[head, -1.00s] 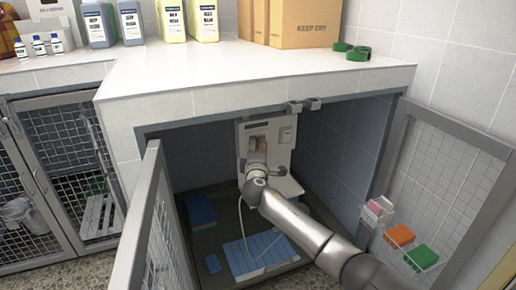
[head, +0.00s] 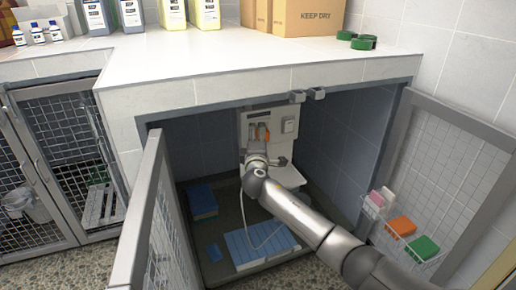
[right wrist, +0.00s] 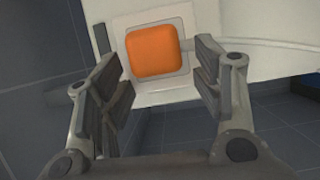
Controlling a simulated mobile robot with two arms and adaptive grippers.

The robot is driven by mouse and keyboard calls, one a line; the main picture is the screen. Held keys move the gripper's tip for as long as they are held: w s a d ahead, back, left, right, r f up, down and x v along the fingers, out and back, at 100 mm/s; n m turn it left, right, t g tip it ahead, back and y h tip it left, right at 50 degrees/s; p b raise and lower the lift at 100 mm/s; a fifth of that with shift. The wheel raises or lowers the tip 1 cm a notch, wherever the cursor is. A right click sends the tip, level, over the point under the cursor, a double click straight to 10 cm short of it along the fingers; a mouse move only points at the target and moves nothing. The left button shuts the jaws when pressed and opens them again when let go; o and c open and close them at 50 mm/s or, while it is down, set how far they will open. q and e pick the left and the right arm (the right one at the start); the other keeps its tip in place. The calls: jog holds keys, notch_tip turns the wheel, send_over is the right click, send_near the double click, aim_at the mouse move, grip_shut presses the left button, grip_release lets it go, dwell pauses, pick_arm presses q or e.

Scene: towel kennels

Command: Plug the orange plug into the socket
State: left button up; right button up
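The orange plug (head: 263,133) is at the white panel on the back wall inside the open kennel. In the right wrist view the plug (right wrist: 153,50) lies within the square white frame of the socket (right wrist: 146,88) and looks pressed against it; its depth is hidden. A pale cable (right wrist: 265,52) leaves its right side. My right gripper (head: 258,142) is just in front of the plug. In the right wrist view its fingers (right wrist: 158,65) are open, one on each side of the plug, with small gaps. My left gripper is out of view.
The kennel's mesh doors (head: 150,235) stand open on both sides. A blue ribbed mat (head: 262,246) and blue folded stack (head: 201,201) lie on the floor. A wire basket (head: 375,212) hangs on the right door. The white counter (head: 240,65) overhangs the opening.

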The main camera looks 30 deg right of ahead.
jog(key=v, duration=1.1)
jog(key=shift+d+r, duration=0.2)
